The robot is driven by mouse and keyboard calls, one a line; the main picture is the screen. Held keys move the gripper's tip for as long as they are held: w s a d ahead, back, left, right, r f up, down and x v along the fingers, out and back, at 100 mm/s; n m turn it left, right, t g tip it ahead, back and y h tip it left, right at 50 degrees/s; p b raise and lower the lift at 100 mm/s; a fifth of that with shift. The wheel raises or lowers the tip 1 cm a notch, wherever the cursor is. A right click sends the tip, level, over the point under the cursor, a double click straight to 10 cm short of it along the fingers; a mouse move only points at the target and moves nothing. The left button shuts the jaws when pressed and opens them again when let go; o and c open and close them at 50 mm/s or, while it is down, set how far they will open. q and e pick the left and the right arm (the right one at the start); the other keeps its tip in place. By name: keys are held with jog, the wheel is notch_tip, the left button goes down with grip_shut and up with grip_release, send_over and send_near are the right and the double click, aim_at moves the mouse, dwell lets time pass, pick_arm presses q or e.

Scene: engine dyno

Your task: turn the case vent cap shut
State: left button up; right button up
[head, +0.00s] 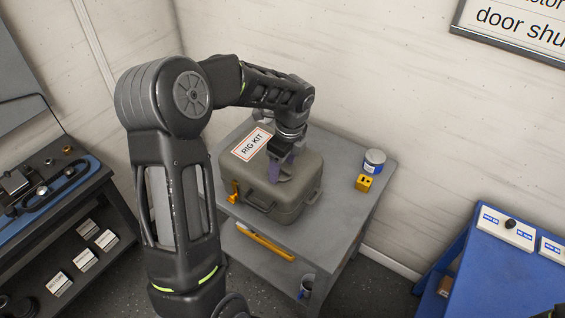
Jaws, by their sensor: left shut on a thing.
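The grey-green case (299,193) with a "RIG KIT" label stands closed on a grey table. My left arm reaches over it from the left. My left gripper (281,172) points down at the top of the case, near its front edge, and is shut on the vent cap. The cap is mostly hidden by the fingers, so how far it is turned cannot be seen. My right gripper is not in view.
The grey table (345,205) also holds a blue-and-white can (374,161) and a yellow block (365,182) right of the case. An orange latch (233,192) is at the case's left. A blue bench (485,265) stands at the right, a dark shelf unit at the left.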

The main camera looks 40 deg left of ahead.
aim_at(285, 170)
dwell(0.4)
pick_arm(q)
jog(key=o, duration=1.4)
jog(key=r, duration=0.5)
jog(key=d+r+b, duration=0.1)
jog(key=r, duration=0.1)
jog(key=shift+r, duration=0.4)
jog(key=shift+f, duration=0.1)
